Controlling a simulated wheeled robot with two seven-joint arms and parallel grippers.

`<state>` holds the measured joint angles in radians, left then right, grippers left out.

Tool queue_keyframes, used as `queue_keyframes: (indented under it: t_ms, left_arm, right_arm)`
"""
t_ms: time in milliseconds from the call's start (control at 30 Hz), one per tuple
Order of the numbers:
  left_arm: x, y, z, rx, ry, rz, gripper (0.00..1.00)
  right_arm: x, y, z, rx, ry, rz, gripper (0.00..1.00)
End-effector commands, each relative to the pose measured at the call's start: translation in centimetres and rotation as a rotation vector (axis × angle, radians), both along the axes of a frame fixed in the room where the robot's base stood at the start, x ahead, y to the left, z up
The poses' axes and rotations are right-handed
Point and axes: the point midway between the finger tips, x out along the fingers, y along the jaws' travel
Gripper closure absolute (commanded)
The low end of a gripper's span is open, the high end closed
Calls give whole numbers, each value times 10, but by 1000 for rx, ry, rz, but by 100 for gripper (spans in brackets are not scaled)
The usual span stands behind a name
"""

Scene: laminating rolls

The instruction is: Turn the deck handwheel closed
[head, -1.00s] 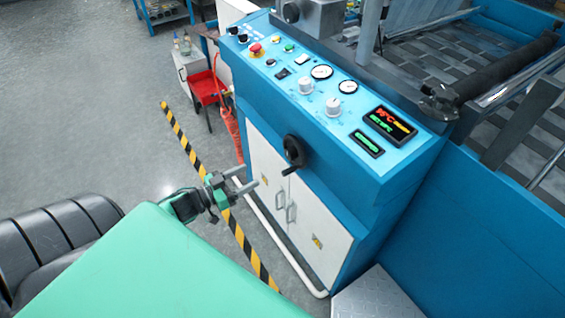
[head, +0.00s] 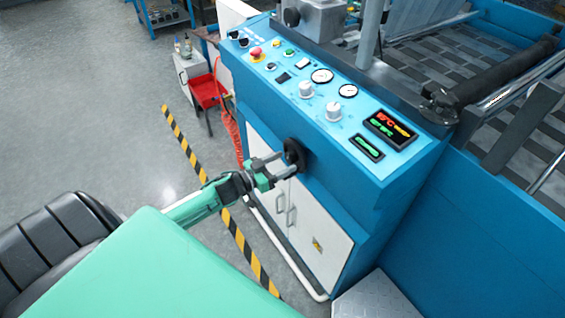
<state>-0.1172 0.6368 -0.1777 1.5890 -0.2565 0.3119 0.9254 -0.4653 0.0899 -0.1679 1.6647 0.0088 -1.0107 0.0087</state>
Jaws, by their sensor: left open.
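The black handwheel (head: 294,154) is mounted on the front face of the blue machine, just below its control deck. My left gripper (head: 277,165) is open, with its two grey fingers reaching to the wheel's left side. The fingertips overlap the wheel's near-left edge in the picture; I cannot tell whether they touch it. The wheel's crank handle is hidden behind the fingers. My right gripper is not in view.
The sloped control deck (head: 330,110) carries gauges, knobs, a red button and a lit display (head: 391,129). White cabinet doors (head: 300,222) are below the wheel. A red cart (head: 208,91) stands at the back left. Yellow-black tape (head: 205,186) marks the open floor.

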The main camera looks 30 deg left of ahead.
Motion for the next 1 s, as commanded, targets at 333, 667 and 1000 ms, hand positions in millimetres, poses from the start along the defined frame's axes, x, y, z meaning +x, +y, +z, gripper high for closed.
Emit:
queue_keyframes:
  t_ms: [333, 667, 1000]
  left_arm:
    - [6, -2, 0, 0, 0, 0, 41]
    - [6, -2, 0, 0, 0, 0, 86]
    - [6, -2, 0, 46, -19, 0, 86]
  right_arm:
    - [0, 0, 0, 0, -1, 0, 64]
    - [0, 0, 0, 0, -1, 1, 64]
    - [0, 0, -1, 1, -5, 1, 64]
